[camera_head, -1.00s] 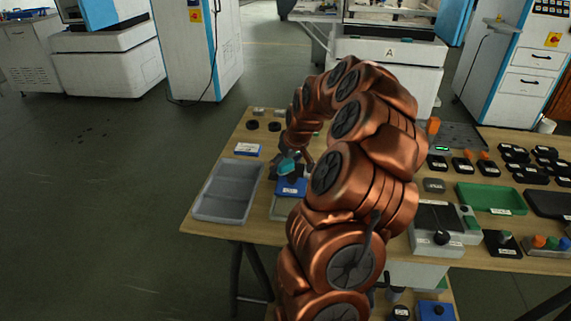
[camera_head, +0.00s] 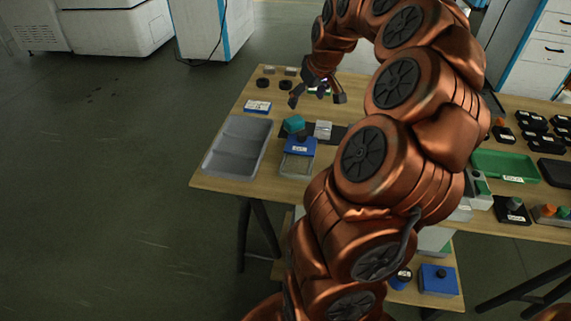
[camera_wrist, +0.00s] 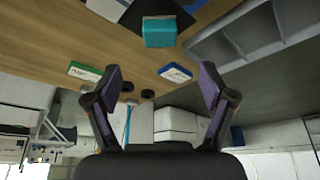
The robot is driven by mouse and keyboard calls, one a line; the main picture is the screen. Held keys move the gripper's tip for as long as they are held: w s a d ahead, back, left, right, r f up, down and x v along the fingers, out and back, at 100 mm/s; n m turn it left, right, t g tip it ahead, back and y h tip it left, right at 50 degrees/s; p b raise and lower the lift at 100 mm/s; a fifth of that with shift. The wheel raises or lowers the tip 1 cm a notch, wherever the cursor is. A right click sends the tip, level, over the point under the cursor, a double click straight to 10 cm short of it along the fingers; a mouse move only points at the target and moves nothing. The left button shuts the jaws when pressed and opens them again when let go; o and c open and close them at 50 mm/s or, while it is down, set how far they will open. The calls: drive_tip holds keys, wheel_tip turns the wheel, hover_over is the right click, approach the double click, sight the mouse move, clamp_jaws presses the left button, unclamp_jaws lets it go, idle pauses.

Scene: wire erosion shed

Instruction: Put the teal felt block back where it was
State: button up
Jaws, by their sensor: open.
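The teal felt block (camera_head: 294,125) stands on the table, just behind a blue labelled block (camera_head: 300,146) at the front left.
A grey divided tray (camera_head: 238,147) lies left of the blue block. A small white block (camera_head: 323,130) stands right of the teal block. A blue-and-white labelled box (camera_head: 257,107) and black round pieces lie behind. A green tray (camera_head: 505,167) is at right. My arm hides the table's middle.

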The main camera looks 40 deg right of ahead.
drive_tip(key=s+a+n+g+y, duration=0.1)
drive_tip(key=s+a, duration=0.1)
drive_tip(key=a, duration=0.9)
drive_tip(key=s+a+n+g+y, duration=0.1)
drive_tip(key=s+a, duration=0.1)
drive_tip(key=a, duration=1)
drive_tip(key=s+a+f+g, duration=0.2)
drive_tip(key=s+a, duration=0.4)
drive_tip(key=s, duration=0.5)
drive_tip(key=s+a+f+g+h, duration=0.1)
drive_tip(key=s+a+f+g, duration=0.2)
drive_tip(key=s+a, duration=0.4)
drive_tip(key=s, duration=0.4)
drive_tip(key=shift+a+f, duration=0.25)
drive_tip(key=shift+f, duration=0.05)
